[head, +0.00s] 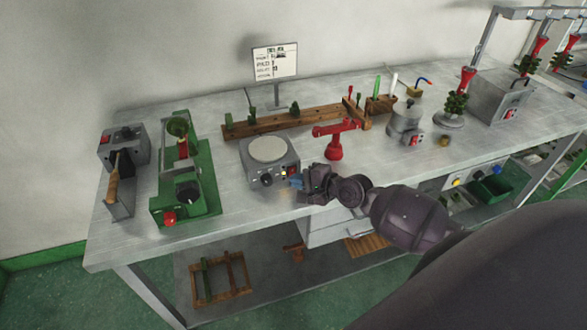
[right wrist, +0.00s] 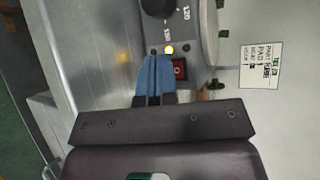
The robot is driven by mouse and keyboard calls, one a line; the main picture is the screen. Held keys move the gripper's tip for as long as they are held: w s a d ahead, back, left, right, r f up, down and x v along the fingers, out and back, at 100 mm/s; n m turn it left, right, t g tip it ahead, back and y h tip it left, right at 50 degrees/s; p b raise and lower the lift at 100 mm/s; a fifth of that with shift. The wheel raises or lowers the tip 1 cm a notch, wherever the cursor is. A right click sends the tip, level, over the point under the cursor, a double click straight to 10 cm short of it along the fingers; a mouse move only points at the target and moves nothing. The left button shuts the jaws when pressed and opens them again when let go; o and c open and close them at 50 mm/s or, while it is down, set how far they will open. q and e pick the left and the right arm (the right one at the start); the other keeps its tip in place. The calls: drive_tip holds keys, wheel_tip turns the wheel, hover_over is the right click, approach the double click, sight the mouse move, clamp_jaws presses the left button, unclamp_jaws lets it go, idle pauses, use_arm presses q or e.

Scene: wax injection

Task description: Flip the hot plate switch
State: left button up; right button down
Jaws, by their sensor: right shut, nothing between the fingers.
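The hot plate (head: 268,158) is a grey box with a pale round top, standing near the front edge of the workbench. Its front shows a dark knob, a lit yellow lamp (right wrist: 169,49) and a red switch (right wrist: 180,69). My right gripper (head: 296,184) is at the front right corner of the hot plate, beside the switch. In the right wrist view its blue fingertips (right wrist: 155,76) are together and empty, just left of the red switch. I cannot tell whether they touch it. My left gripper is not in view.
A green machine (head: 184,190) and a grey unit with a wooden handle (head: 124,148) stand left on the workbench (head: 105,238). A red stand (head: 335,145) is right of the hot plate. A wooden rack (head: 285,121) and a sign (head: 274,61) are behind it.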

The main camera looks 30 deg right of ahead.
drive_tip(key=shift+s, duration=0.1)
drive_tip(key=shift+s+a+f+p, duration=0.15)
drive_tip(key=shift+s+p, duration=0.15)
drive_tip(key=shift+s, duration=0.3)
drive_tip(key=shift+s+a+p, duration=0.15)
drive_tip(key=shift+s+p, duration=0.15)
drive_tip(key=shift+s, duration=0.3)
drive_tip(key=shift+s+a+f+p, duration=0.1)
drive_tip(key=shift+s+a+p, duration=0.1)
drive_tip(key=shift+s, duration=0.4)
drive_tip(key=shift+s+a+f+p, duration=0.1)
drive_tip(key=shift+s+p, duration=0.05)
drive_tip(key=shift+s, duration=0.4)
